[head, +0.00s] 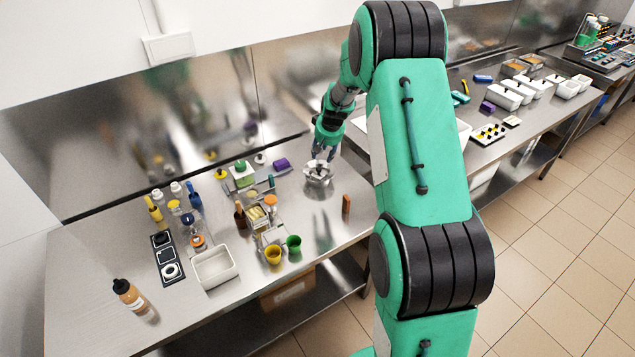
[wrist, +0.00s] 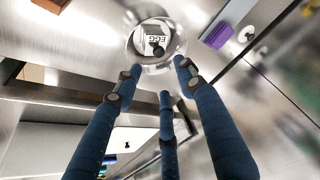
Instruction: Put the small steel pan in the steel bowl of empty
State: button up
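A round steel bowl (head: 318,178) stands on the steel counter, directly below my gripper (head: 325,150). In the wrist view the bowl (wrist: 136,42) lies just beyond the fingertips. A pale piece marked "EGG" (wrist: 157,36) and a small dark knob (wrist: 158,51) show inside its rim. I cannot tell whether that piece is the small steel pan, and I cannot pick out the pan elsewhere. My gripper (wrist: 159,78) has three blue fingers spread apart with nothing between them. The fingertips appear close above the bowl's near rim.
Bottles, jars and small containers crowd the counter to the left. A yellow cup (head: 273,255), a green cup (head: 293,244) and a white tray (head: 214,267) are near the front. A brown block (head: 346,204) and a purple block (head: 281,164) flank the bowl at a distance.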

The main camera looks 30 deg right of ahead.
jog(key=s+a+r+n, duration=0.1)
jog(key=s+a+r, duration=0.8)
jog(key=r, duration=0.4)
jog(key=s+a+r+n, duration=0.1)
jog(key=s+a+r, duration=0.7)
jog(key=a+r, duration=0.4)
jog(key=s+a+r, duration=0.1)
jog(key=s+a, duration=0.3)
jog(key=s, duration=0.6)
jog(key=s+a+r, duration=0.2)
jog(key=s+a, duration=0.2)
jog(key=s, duration=0.6)
jog(key=s+a+r+n+t+y, duration=0.1)
jog(key=s+a, duration=0.3)
jog(key=s, duration=0.6)
jog(key=shift+a+r, duration=0.25)
jog(key=shift+r, duration=0.2)
